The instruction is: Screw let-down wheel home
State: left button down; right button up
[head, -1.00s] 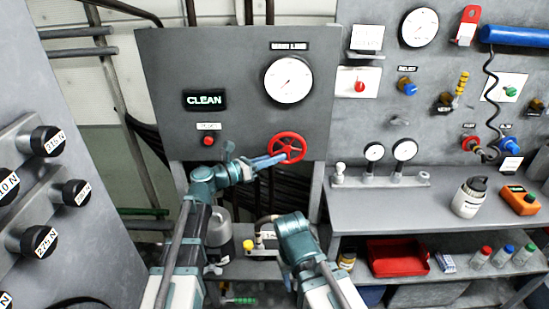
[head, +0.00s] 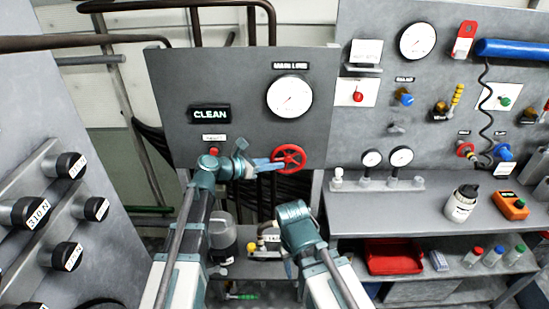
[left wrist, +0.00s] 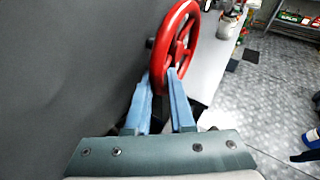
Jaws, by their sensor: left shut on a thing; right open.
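The let-down wheel (head: 290,152) is a red spoked handwheel on the grey panel, below the main line gauge. It also shows large in the left wrist view (left wrist: 180,38). My left gripper (head: 277,163) reaches the wheel's left rim with its blue fingers. In the left wrist view, the left gripper's fingers (left wrist: 161,82) lie on either side of the wheel's lower rim and are shut on it. My right gripper (head: 288,262) is lower, in front of the lower shelf and away from the wheel. It is open, but its fingers are mostly hidden by its own wrist.
The main line gauge (head: 290,96) and a CLEAN display (head: 210,114) are on the same panel (head: 240,75). To the right is a bench (head: 400,203) with a white bottle (head: 461,205) and an orange meter (head: 511,206). Black knobs (head: 70,165) stick out at the left.

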pick_arm(q)
jog(key=c, duration=0.8)
grip_release()
jog(key=shift+c, duration=0.2)
jog(key=shift+a+r, duration=0.1)
